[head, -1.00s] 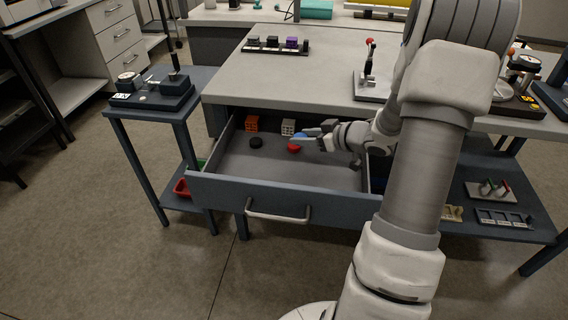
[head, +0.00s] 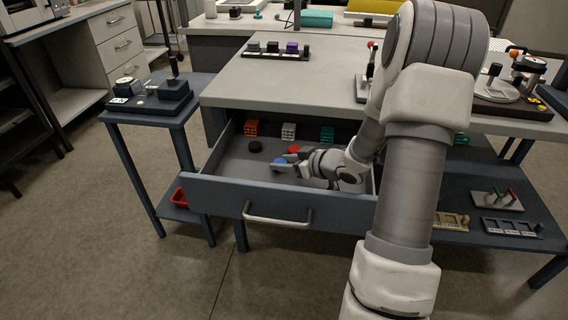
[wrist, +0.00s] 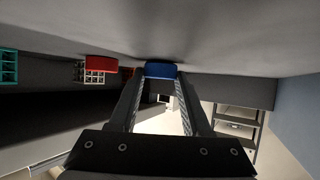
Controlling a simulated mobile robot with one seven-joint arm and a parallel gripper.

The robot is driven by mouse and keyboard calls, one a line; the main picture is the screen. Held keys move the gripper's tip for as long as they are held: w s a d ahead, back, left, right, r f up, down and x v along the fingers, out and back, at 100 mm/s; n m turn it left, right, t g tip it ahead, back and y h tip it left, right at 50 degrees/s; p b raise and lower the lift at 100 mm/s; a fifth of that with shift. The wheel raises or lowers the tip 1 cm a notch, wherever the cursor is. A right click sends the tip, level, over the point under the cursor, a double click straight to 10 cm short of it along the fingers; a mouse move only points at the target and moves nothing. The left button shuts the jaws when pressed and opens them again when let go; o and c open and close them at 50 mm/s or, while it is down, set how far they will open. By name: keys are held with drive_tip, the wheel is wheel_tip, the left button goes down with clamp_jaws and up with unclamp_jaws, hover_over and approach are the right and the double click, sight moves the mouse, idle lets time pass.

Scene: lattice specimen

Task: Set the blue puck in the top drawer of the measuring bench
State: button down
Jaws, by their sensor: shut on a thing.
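The blue puck (head: 279,163) is inside the open top drawer (head: 270,196), left of my gripper (head: 287,162). My gripper reaches into the drawer from the right and is shut on the puck. In the wrist view the blue puck (wrist: 161,70) sits between the two fingertips (wrist: 160,78). It is at or very near the drawer floor; I cannot tell whether it touches. The measuring bench (head: 270,88) has a grey top above the drawer.
In the drawer, a red puck (head: 294,149) lies just behind the blue one and a black puck (head: 255,146) lies to the left. Orange (head: 251,128), white (head: 288,131) and teal (head: 327,134) lattice blocks stand along the back. The drawer's front left floor is clear.

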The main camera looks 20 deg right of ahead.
drive_tip(key=shift+f, duration=0.2)
drive_tip(key=shift+c, duration=1.8)
unclamp_jaws()
drive_tip(key=shift+r, duration=0.15)
drive_tip(key=shift+s+d+r, duration=0.1)
drive_tip(key=shift+s+r, duration=0.1)
drive_tip(key=shift+r, duration=0.05)
drive_tip(key=p+v, duration=0.3)
drive_tip(key=v, duration=0.4)
